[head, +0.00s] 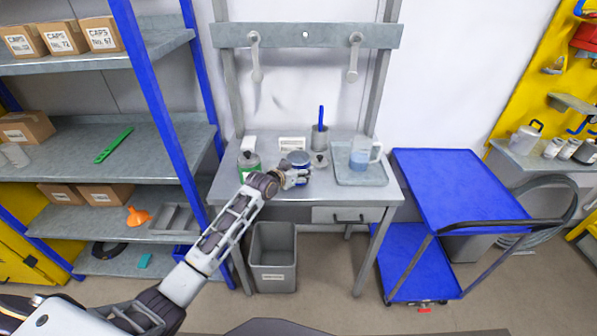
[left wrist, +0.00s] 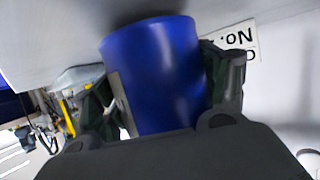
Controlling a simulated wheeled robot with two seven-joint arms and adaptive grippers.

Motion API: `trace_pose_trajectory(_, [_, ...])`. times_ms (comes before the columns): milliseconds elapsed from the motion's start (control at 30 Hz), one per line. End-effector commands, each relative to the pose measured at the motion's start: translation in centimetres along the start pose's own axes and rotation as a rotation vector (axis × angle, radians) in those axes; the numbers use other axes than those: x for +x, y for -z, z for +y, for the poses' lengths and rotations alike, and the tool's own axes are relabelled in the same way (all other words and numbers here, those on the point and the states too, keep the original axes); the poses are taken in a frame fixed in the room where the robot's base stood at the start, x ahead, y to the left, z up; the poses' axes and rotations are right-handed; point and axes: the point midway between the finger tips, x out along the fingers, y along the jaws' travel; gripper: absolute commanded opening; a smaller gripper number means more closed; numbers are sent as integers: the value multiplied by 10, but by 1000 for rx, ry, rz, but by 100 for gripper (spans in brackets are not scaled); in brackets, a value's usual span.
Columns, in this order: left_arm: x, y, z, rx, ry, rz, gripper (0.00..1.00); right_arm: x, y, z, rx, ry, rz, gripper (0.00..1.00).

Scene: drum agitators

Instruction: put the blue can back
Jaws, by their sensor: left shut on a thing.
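The blue can (left wrist: 155,75) fills the middle of the left wrist view, between the two fingers of my left gripper (left wrist: 168,95). In the head view the blue can (head: 299,158) shows over the front half of the grey worktable (head: 225,184), its lower part partly hidden by the gripper (head: 291,177). My left gripper is shut on the can's sides. I cannot tell whether the can touches the tabletop. A white label card (head: 292,144) stands behind it; its print, partly hidden, shows in the left wrist view (left wrist: 232,43). My right gripper is not in view.
A green can (head: 249,166) stands left of the gripper. To the right are a small grey pot (head: 320,161), a cup with a blue-handled tool (head: 320,137), and a tray (head: 345,178) holding a pitcher (head: 359,156). A grey bin (head: 273,258) stands below; a blue cart (head: 455,185) is at right.

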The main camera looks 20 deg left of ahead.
Motion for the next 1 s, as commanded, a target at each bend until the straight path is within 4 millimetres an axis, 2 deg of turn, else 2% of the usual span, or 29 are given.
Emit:
trace_pose_trajectory(133, [3, -6, 0, 0, 0, 2, 36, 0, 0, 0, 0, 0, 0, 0])
trace_pose_trajectory(567, [4, -9, 0, 1, 0, 2, 36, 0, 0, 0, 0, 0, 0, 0])
trace_pose_trajectory(600, [4, -10, 0, 1, 0, 0, 77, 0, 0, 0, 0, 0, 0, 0])
trace_pose_trajectory(767, [4, -10, 0, 1, 0, 0, 96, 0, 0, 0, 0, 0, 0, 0])
trace_pose_trajectory(1000, [4, -10, 0, 1, 0, 0, 96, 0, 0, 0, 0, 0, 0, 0])
